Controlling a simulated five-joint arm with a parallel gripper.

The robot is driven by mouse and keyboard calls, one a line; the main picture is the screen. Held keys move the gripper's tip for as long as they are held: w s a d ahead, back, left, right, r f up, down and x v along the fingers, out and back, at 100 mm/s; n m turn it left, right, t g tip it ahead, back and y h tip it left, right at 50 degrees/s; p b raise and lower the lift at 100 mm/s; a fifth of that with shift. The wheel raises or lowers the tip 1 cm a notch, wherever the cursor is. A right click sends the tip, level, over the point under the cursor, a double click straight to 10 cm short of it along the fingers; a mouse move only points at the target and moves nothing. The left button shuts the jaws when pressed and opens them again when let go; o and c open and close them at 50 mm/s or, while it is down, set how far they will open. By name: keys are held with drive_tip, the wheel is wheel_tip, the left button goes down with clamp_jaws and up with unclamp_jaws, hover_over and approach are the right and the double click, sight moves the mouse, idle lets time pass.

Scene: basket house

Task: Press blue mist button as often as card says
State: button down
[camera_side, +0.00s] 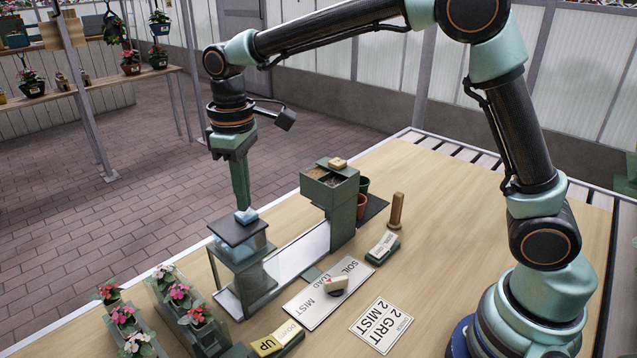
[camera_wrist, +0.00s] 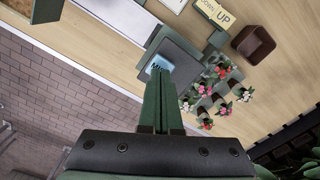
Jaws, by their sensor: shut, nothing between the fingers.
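The blue mist button (camera_side: 246,215) sits on top of a dark-topped, clear-sided mist station (camera_side: 238,234). The order card (camera_side: 381,325) lies on the table and reads "2 GHT" and "2 MIST". My gripper (camera_side: 241,207) is shut and empty, pointing straight down with its tips right at the blue button. In the wrist view the closed fingers (camera_wrist: 164,82) overlap the near edge of the blue button (camera_wrist: 160,64), which shows part of its lettering. I cannot tell whether the tips touch it or whether it is pressed down.
A soil station with a tan button (camera_side: 337,163) stands behind right. A plate marked SOIL, LOAD, MIST (camera_side: 328,291) carries a lever knob. An UP/DOWN switch (camera_side: 277,340), another switch (camera_side: 383,247) and a wooden peg (camera_side: 397,209) stand nearby. Potted flowers (camera_side: 181,293) are at front left.

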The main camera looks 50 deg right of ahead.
drive_tip(key=shift+f, duration=0.25)
drive_tip(key=shift+f, duration=0.6)
drive_tip(key=shift+r, duration=1.15)
drive_tip(key=shift+r, duration=0.1)
idle(0.5)
wheel_tip(320, 180, up, 6)
drive_tip(key=shift+f, duration=0.1)
idle(0.4)
